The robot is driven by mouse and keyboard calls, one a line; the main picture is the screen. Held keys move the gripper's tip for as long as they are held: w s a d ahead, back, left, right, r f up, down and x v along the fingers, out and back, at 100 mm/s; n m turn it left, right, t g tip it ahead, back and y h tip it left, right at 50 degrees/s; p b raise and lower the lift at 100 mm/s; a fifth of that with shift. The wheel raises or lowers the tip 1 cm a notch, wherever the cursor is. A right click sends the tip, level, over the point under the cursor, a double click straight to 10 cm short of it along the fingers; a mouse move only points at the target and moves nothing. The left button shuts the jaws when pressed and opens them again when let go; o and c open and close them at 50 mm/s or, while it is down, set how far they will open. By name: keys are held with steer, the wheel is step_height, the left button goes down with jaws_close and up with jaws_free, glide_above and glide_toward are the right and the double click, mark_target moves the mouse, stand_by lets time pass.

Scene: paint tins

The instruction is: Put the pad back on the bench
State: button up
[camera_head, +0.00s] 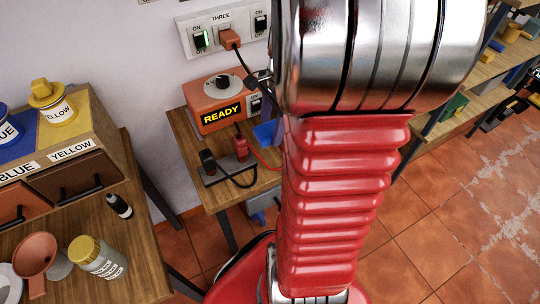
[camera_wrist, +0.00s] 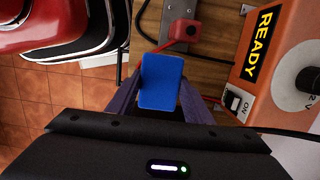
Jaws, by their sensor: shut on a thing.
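The blue pad (camera_wrist: 161,82) sits between the two purple fingers of my gripper (camera_wrist: 161,98) in the wrist view. My gripper is shut on it. In the head view a blue piece (camera_head: 265,133), apparently the pad, shows beside my arm, over the right part of the bench. The wooden bench (camera_head: 187,132) stands against the wall; its top also shows behind the pad in the wrist view (camera_wrist: 205,75). I cannot tell whether the pad touches the bench. My arm hides most of the gripper in the head view.
An orange READY box (camera_head: 213,100) stands on the bench at the back. A red plug (camera_head: 240,146) and a black one (camera_head: 208,161) with cables sit near the front. A counter with tins and jars (camera_head: 97,257) is at left. Tiled floor (camera_head: 420,240) is open at right.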

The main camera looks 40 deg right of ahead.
glide_above(270, 158)
steer(key=shift+d+f, duration=0.15)
steer(key=shift+f, duration=1.1)
steer(key=shift+d+f, duration=0.1)
steer(key=shift+f, duration=1.1)
steer(key=shift+f, duration=0.1)
steer(key=shift+f, duration=2.2)
steer(key=shift+f, duration=0.25)
steer(key=o, duration=1)
steer(key=r, duration=0.4)
steer(key=d+r, duration=0.1)
steer(key=r, duration=0.4)
steer(key=d+r, duration=0.1)
steer(key=r, duration=0.3)
steer(key=shift+s+r, duration=0.4)
steer(key=shift+a, duration=0.1)
